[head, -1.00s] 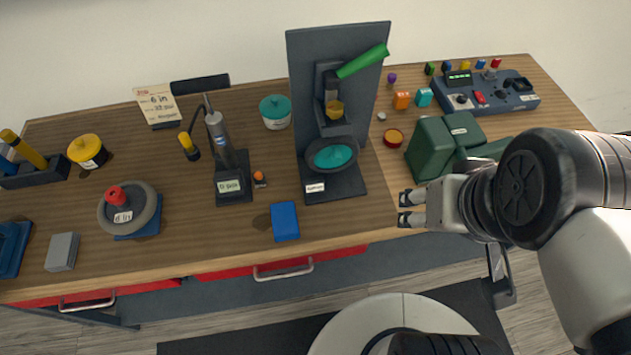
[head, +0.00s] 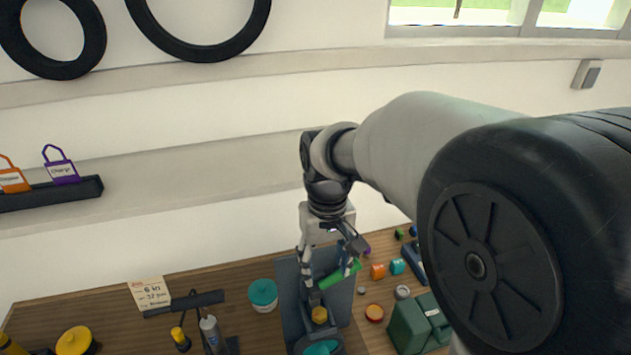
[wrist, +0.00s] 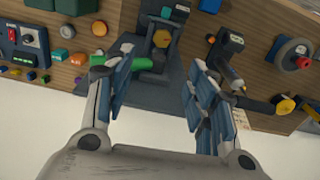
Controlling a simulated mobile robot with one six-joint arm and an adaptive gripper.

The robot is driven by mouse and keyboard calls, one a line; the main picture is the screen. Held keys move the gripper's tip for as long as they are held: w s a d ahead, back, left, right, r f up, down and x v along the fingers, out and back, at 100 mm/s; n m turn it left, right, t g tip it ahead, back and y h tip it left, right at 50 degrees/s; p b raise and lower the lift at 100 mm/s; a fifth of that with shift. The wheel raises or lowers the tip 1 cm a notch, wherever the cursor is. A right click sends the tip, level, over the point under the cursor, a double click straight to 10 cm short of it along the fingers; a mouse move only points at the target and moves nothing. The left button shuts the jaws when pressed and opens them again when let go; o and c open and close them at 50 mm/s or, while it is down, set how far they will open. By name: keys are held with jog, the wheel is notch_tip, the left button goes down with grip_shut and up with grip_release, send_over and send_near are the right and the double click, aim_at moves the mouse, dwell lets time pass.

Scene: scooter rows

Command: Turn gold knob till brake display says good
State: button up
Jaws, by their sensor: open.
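The gold knob (head: 319,314) is a small faceted yellow knob on the dark upright brake stand (head: 288,290). In the wrist view the gold knob (wrist: 161,38) shows beyond the gap between my fingers. A green lever (head: 340,276) sticks out from the stand; in the wrist view it (wrist: 150,63) lies partly behind my left finger. My gripper (head: 328,272) points down over the stand, open and empty, apart from the knob. In the wrist view a control box (wrist: 27,42) has a small green display (wrist: 24,59), too small to read; my arm hides most of it in the head view.
A teal tub (head: 263,294) and an air pump (head: 212,332) stand left of the stand. The wall is close behind the bench.

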send_near(320, 313)
notch_tip(320, 313, down, 9)
jog(key=shift+w+r+b, duration=0.15)
jog(key=shift+b, duration=0.25)
